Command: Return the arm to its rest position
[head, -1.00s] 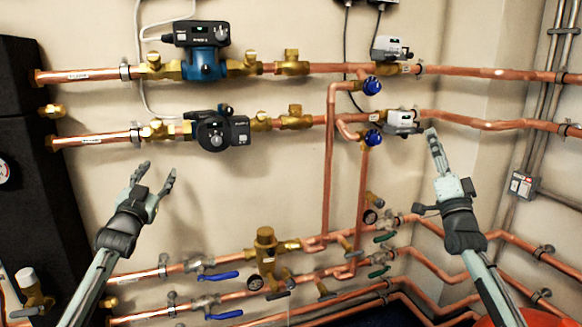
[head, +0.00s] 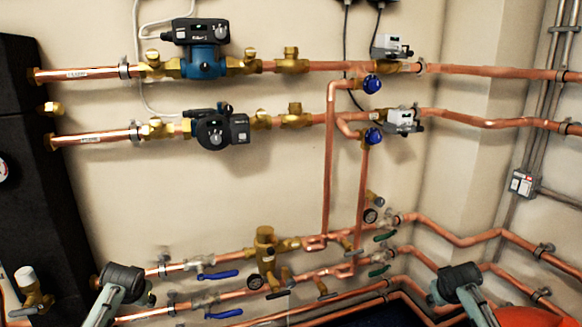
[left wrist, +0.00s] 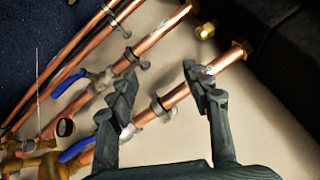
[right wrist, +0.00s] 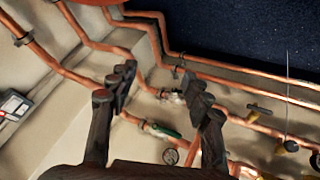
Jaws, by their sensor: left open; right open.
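My left arm (head: 122,285) is low at the left of the head view, and its gripper fingers are hidden there. In the left wrist view my left gripper (left wrist: 165,95) is open and empty, with a copper pipe behind its fingers. My right arm (head: 460,285) is low at the right of the head view, its fingers also hidden. In the right wrist view my right gripper (right wrist: 158,98) is open and empty, with copper pipes and a green-handled valve (right wrist: 165,132) beyond it. I cannot tell the exact gaps to the pipes.
A blue pump (head: 205,62) and a black pump (head: 215,130) sit on the upper pipes. Blue valve handles (head: 220,274) stick out from the lower pipes. A black cabinet (head: 28,160) stands at the left. A grey box (head: 522,184) is on the right wall.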

